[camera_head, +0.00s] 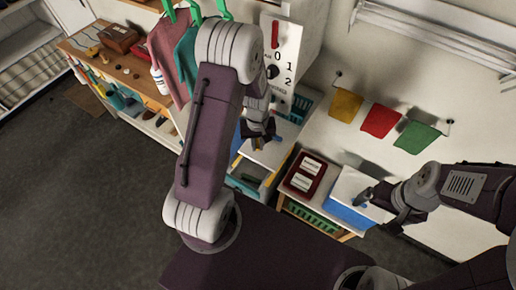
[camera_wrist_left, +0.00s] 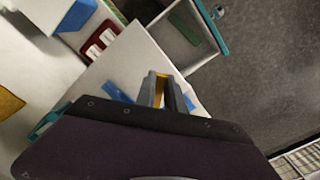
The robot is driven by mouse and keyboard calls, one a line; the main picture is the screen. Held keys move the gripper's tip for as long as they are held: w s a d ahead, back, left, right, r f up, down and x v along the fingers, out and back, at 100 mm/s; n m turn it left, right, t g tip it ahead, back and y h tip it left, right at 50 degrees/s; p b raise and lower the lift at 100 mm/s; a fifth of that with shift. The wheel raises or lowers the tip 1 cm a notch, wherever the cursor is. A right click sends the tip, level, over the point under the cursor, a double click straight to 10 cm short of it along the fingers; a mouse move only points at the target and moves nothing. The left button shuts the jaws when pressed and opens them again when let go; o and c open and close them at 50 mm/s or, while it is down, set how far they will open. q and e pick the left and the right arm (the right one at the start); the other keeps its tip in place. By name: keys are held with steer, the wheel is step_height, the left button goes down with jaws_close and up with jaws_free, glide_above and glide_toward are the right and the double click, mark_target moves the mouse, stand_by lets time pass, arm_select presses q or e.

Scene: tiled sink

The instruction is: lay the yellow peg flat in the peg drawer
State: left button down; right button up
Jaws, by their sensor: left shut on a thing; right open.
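My left gripper (camera_head: 262,142) is above the white-topped drawer cabinet, shut on a yellow thing that looks like the yellow peg. In the left wrist view the peg (camera_wrist_left: 160,88) shows as a thin yellow strip between the fingers (camera_wrist_left: 167,92); most of it is hidden. An open drawer (camera_wrist_left: 207,52) with a teal front edge juts from the cabinet, beyond the fingertips, with a green piece inside. I cannot read any label on it. It also shows in the head view (camera_head: 246,184), below my left gripper. My right gripper (camera_head: 372,198) is open, near a white-and-blue box.
A blue strip (camera_wrist_left: 115,91) lies on the white cabinet top (camera_wrist_left: 135,62). A red tray (camera_head: 305,173) and the blue box (camera_head: 352,216) stand on a low table to the right. Coloured cloths (camera_head: 380,121) hang on the wall.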

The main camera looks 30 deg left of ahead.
arm_select(q)
steer(key=s+d+r+b, duration=0.1)
steer(key=s+d+r, duration=0.2)
steer(key=s+r, duration=0.3)
steer(key=s, duration=0.4)
steer(key=shift+d+b, duration=0.2)
steer(key=shift+b, duration=0.15)
